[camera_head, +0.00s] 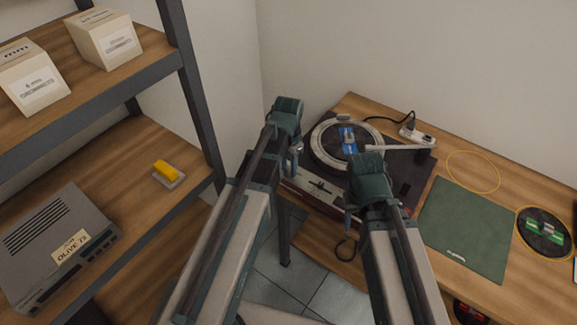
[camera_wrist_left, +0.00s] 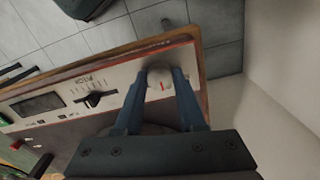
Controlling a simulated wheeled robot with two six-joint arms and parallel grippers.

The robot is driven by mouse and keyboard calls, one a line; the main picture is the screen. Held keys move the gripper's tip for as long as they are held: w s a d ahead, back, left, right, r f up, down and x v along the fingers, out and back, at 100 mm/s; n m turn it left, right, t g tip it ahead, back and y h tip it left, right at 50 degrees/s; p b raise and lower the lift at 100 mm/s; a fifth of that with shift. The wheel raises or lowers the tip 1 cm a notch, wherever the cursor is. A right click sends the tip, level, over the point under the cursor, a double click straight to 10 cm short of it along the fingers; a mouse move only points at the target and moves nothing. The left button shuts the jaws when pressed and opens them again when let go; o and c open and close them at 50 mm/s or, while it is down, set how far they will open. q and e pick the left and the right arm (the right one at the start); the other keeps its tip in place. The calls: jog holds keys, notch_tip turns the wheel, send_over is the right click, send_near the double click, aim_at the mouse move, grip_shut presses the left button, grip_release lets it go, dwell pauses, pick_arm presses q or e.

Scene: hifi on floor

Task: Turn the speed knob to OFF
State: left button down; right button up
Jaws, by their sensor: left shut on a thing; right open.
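The record player (camera_head: 400,170) sits on the wooden desk, with its light front panel (camera_head: 318,186) toward me. In the left wrist view, a round pale knob with a red mark (camera_wrist_left: 160,78) stands at the right end of that panel (camera_wrist_left: 62,98). My left gripper (camera_wrist_left: 158,75) has its two blue fingers on either side of the knob and is shut on it. In the head view my left gripper (camera_head: 294,158) is at the panel's left end, and the knob is hidden there. My right gripper (camera_head: 354,208) is open in front of the player; its fingers are hardly visible.
A slider (camera_wrist_left: 97,99) lies beside the knob on the panel. A green mat (camera_head: 466,228) and a dark disc (camera_head: 544,232) lie on the desk to the right. A shelf (camera_head: 135,165) stands at left, with a grey device (camera_head: 60,250) and a yellow-topped block (camera_head: 168,172).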

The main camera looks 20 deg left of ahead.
aim_at(288, 169)
dwell(0.4)
pick_arm(q)
jog(key=c, duration=0.5)
grip_release()
jog(key=shift+r, duration=0.1)
notch_tip(288, 169, up, 14)
jog(key=p, duration=1.3)
jog(key=shift+f+p, duration=0.25)
jog(key=shift+p, duration=0.15)
jog(key=s+d+f+n+y+b, duration=0.1)
jog(key=s+d+f+n+b, duration=0.1)
jog(key=s+d, duration=0.9)
jog(key=s+b, duration=0.1)
jog(key=s, duration=0.2)
jog(key=shift+f, duration=0.4)
